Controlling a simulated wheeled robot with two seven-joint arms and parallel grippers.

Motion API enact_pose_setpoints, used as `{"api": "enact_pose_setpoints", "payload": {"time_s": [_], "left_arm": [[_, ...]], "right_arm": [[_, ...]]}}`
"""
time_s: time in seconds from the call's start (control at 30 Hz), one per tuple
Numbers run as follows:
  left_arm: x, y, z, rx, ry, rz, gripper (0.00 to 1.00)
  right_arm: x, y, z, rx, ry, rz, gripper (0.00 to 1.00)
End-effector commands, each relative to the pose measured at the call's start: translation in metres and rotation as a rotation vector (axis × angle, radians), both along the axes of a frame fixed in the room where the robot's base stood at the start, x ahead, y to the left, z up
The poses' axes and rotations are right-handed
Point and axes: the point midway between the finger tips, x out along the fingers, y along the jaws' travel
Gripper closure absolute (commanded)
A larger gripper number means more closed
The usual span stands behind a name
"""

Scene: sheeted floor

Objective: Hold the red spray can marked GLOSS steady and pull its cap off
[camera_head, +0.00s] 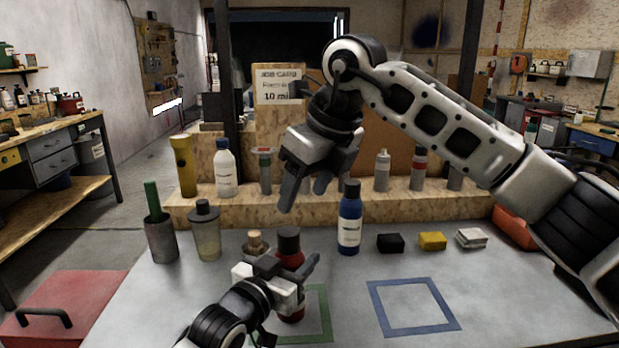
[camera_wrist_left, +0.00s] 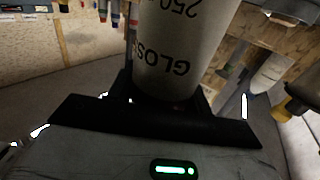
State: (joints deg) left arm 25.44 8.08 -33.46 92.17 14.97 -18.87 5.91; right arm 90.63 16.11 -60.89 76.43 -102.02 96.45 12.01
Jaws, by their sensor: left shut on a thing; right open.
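The red spray can (camera_head: 290,259) with its dark cap (camera_head: 288,239) stands upright at the green square outline (camera_head: 328,318) on the table. The cap is on the can. My left gripper (camera_head: 287,277) is shut around the can's body below the cap, hiding part of it. In the left wrist view the can's pale label (camera_wrist_left: 182,50) reads GLOSS upside down, between dark fingers; the cap is out of that view. My right gripper (camera_head: 308,188) is open and empty, pointing down, above and behind the can.
A blue bottle (camera_head: 350,222) stands right of the can. A cork-topped bottle (camera_head: 255,243) is close at left. Black (camera_head: 390,243) and yellow (camera_head: 432,240) blocks lie farther right. A wooden step (camera_head: 300,209) with bottles spans the back. The blue square outline (camera_head: 412,306) is empty.

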Motion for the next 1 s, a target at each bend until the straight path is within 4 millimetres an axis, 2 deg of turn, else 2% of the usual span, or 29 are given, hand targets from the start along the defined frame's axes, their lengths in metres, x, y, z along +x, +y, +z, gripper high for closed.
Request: {"api": "enact_pose_setpoints", "payload": {"time_s": [0.3, 0.5, 0.7, 0.97, 1.0], "left_arm": [[0.0, 0.0, -0.001, 0.001, 0.002, 0.0, 0.91], [0.0, 0.0, -0.001, 0.001, 0.002, 0.0, 0.91], [0.0, 0.0, -0.001, 0.001, 0.002, 0.0, 0.91], [0.0, 0.0, -0.001, 0.002, 0.003, 0.0, 0.91], [0.0, 0.0, -0.001, 0.002, 0.003, 0.0, 0.91]], "right_arm": [[0.016, 0.017, -0.058, -0.002, 0.005, 0.001, 0.39], [0.024, 0.024, -0.083, -0.001, 0.004, 0.0, 0.39], [0.027, 0.028, -0.093, -0.001, 0.002, 0.001, 0.39], [0.027, 0.028, -0.094, -0.002, 0.002, 0.001, 0.39], [0.027, 0.028, -0.094, -0.002, 0.002, 0.001, 0.51]]}}
